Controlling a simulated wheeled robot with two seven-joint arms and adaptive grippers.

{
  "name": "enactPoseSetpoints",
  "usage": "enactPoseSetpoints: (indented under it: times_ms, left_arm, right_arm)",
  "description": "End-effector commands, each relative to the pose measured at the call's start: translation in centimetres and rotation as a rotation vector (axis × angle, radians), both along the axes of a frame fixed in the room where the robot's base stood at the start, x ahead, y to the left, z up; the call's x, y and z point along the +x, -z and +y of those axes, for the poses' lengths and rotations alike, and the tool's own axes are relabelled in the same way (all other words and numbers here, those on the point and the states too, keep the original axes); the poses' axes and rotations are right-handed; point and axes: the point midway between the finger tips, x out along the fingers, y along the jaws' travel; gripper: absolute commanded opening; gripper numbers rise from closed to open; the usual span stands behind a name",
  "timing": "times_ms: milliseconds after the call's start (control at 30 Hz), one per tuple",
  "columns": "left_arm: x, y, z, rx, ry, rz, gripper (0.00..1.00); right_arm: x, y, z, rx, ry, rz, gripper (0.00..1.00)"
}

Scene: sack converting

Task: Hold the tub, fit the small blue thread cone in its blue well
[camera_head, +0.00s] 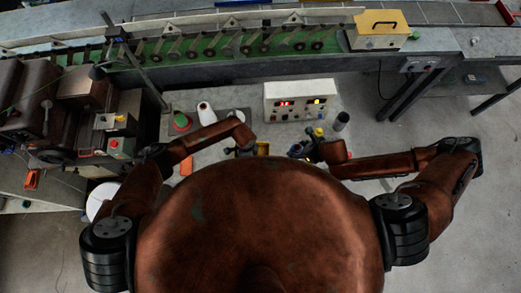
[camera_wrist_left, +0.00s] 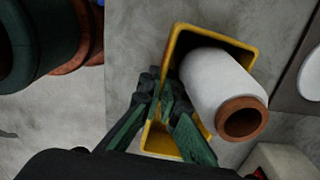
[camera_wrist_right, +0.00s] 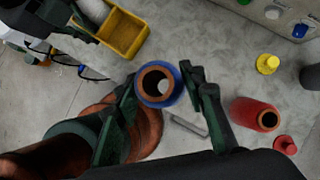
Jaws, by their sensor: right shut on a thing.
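The small blue thread cone (camera_wrist_right: 160,84), with a brown core, stands between the fingers of my right gripper (camera_wrist_right: 163,88), which is shut on it. The yellow tub (camera_wrist_left: 183,38) shows in the left wrist view with a white cone (camera_wrist_left: 222,92) with a brown core leaning in it. My left gripper (camera_wrist_left: 166,100) is at the tub's near side, its fingers close together by the wall; whether they grip it is unclear. The tub (camera_wrist_right: 125,37) also shows at the upper left of the right wrist view, apart from the blue cone. I cannot make out a blue well.
A control box (camera_head: 300,101) with red displays stands behind. A white cone (camera_head: 206,113) stands at the left.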

Motion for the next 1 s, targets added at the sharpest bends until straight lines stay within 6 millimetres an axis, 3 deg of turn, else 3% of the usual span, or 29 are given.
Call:
enactPoseSetpoints:
  times_ms: [33,133,333,500,1000]
  left_arm:
    - [0.0,0.0,0.0,0.0,0.0,0.0,0.0]
    - [0.0,0.0,0.0,0.0,0.0,0.0,0.0]
    - [0.0,0.0,0.0,0.0,-0.001,0.0,0.0]
    - [0.0,0.0,0.0,0.0,-0.001,0.0,0.0]
    - [0.0,0.0,0.0,0.0,0.0,0.0,0.0]
  right_arm:
    - [-2.2,0.2,-1.1,-0.004,-0.037,0.003,0.0]
    - [-5.6,0.3,-2.4,-0.001,-0.091,0.003,0.0]
    - [-9.2,0.1,-3.7,0.003,-0.141,-0.002,0.0]
    - [-9.4,0.4,-3.3,0.034,-0.147,-0.029,0.0]
    - [-7.2,1.7,-0.5,0.179,-0.148,-0.17,0.0]
